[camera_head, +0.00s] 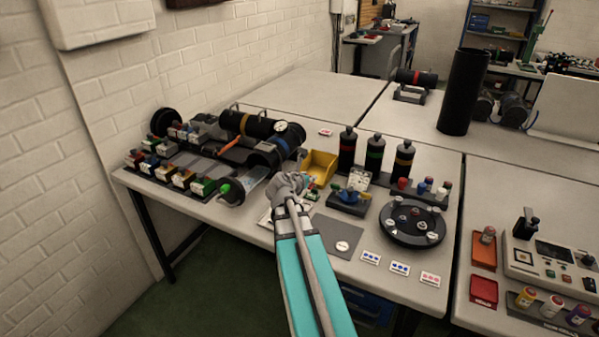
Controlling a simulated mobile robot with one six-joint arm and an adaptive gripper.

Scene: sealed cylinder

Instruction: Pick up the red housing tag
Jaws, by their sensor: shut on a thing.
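A small white card with red marks (430,279) lies flat on the table near its front right edge. Another small white card with red on it (326,132) lies farther back, behind the yellow bin. I cannot tell which of them is the red housing tag. My gripper (290,184) is over the middle of the table, left of the front card and in front of the yellow bin (319,166). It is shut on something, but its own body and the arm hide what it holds.
Two cards with blue marks (370,257) lie beside the front red card. A round black tray (412,222) stands behind them. Three black cylinders (375,154) stand at the back. A black cylinder assembly (253,124) and several small coloured blocks (182,178) fill the left side.

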